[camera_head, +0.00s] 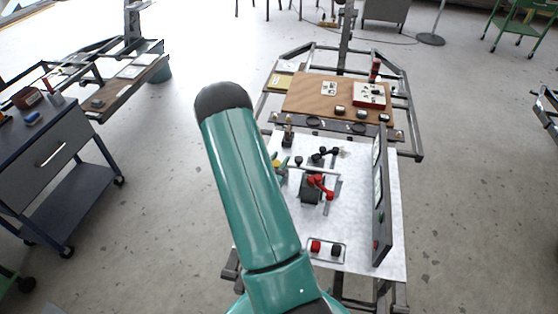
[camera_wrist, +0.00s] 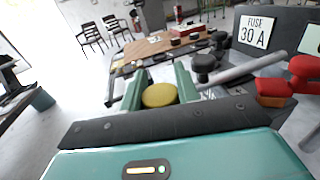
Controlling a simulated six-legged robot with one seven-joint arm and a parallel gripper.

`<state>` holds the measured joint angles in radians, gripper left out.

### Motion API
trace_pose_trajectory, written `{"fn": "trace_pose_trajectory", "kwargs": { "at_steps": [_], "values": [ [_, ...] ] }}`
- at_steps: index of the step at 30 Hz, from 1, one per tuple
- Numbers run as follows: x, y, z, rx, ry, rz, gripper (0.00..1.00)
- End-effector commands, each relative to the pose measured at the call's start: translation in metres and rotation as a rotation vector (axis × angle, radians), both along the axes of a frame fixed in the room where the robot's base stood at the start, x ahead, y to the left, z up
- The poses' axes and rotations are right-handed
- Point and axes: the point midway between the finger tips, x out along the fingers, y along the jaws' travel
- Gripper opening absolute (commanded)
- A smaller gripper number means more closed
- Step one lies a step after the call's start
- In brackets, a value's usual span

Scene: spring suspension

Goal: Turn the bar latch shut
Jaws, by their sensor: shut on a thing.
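A round yellow knob (camera_wrist: 160,95) sits between the two green fingers of my gripper (camera_wrist: 161,82) in the wrist view. The gripper is shut on it. In the head view, the yellow knob (camera_head: 276,164) shows at the left edge of the white panel (camera_head: 365,245), beside my green arm, which hides most of my gripper. To its right are a black knob (camera_wrist: 203,64) and a grey bar (camera_wrist: 245,69) in the wrist view. I cannot tell for sure which part is the bar latch.
An upright dark board (camera_head: 381,205) edges the panel's right side. Red and black buttons (camera_head: 326,248) are near the front. A wooden board (camera_head: 310,100) lies beyond.

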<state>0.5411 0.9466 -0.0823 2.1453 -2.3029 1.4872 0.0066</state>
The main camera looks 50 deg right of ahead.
Motion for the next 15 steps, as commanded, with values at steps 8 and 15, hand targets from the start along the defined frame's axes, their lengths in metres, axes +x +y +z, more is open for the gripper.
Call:
{"fn": "trace_pose_trajectory", "kwargs": {
  "at_steps": [8,15],
  "values": [
    [0.0002,0.0008,-0.0001,0.001,0.0,-0.045,0.09],
    [-0.0009,0.0011,0.0005,-0.001,-0.002,-0.178,0.09]
  ]
}}
